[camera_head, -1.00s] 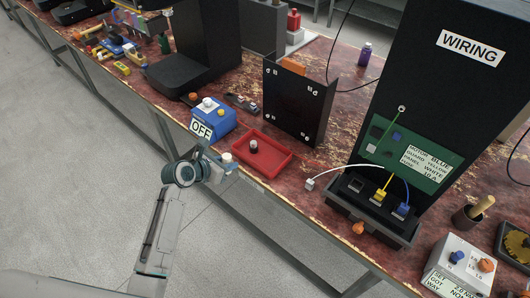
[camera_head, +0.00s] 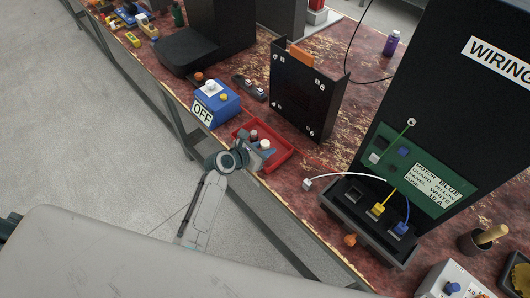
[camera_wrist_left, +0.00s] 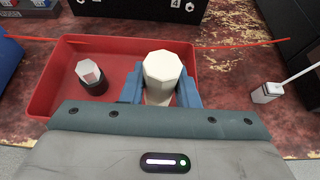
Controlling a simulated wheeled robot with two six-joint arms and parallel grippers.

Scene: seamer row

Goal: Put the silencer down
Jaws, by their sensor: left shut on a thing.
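My left gripper (camera_head: 262,150) is shut on the silencer (camera_wrist_left: 163,72), a pale cream faceted piece that stands upright between the blue fingers in the left wrist view. The silencer also shows in the head view (camera_head: 265,144). The gripper holds it over the front part of the red tray (camera_head: 284,157). Its lower end is hidden by the gripper, so I cannot tell whether it touches the tray floor. A small part with a black base and a pale top (camera_wrist_left: 90,76) stands in the tray to the left of the silencer. My right gripper is not in view.
A blue box marked OFF (camera_head: 216,104) stands left of the tray. A black upright panel (camera_head: 303,92) stands behind it. A white connector (camera_wrist_left: 266,92) lies to the right. A thin red line (camera_wrist_left: 235,44) crosses behind the silencer.

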